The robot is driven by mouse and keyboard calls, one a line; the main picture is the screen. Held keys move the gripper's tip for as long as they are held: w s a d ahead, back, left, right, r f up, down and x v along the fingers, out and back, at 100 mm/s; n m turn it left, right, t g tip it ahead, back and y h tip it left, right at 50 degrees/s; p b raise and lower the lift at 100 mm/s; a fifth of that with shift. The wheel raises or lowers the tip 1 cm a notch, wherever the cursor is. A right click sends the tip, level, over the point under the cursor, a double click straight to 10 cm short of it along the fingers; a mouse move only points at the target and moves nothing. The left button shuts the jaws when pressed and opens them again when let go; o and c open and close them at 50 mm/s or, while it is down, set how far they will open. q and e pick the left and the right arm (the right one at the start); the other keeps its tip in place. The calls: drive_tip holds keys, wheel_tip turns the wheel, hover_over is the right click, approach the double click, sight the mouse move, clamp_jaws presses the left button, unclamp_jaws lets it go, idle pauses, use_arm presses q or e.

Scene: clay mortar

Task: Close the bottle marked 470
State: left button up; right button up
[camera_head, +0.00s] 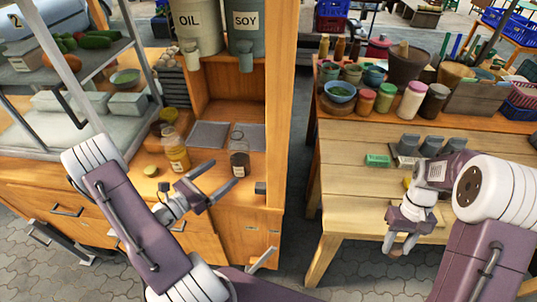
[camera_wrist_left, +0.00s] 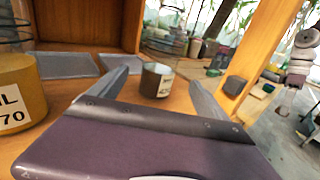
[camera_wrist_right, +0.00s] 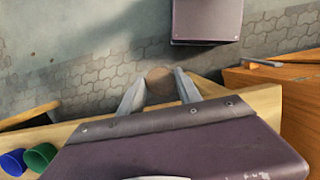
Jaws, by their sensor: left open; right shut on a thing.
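The bottle marked 470 (camera_wrist_left: 20,95) holds yellow oil and stands upright at the left of the left wrist view. In the head view this bottle (camera_head: 177,157) stands on the wooden counter; its mouth appears uncovered. A small round yellowish lid-like thing (camera_head: 150,171) lies left of it. A dark bottle (camera_head: 239,160) stands to the right; its label (camera_wrist_left: 164,91) is partly readable. My left gripper (camera_head: 223,174) is open and empty, its fingertips just short of the dark bottle. My right gripper (camera_head: 398,248) is shut on a round brown disc (camera_wrist_right: 159,84), beyond the right table's front edge.
Grey trays (camera_head: 209,135) lie behind the bottles. A wooden post (camera_head: 280,100) stands between the counter and the right table (camera_head: 345,190). A glass-shelved stand (camera_head: 60,110) is at the left.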

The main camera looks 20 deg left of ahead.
sight(232, 165)
use_arm(q)
drive_tip(key=shift+x, duration=1.95)
drive_tip(key=x, duration=0.5)
drive_tip(key=shift+w, duration=0.15)
use_arm(e)
drive_tip(key=shift+r, duration=0.2)
use_arm(q)
drive_tip(key=shift+a, duration=0.1)
drive_tip(key=shift+c, duration=0.2)
drive_tip(key=c, duration=1.6)
drive_tip(key=shift+r, duration=0.1)
drive_tip(key=shift+c, duration=0.2)
use_arm(e)
drive_tip(key=shift+r, duration=0.1)
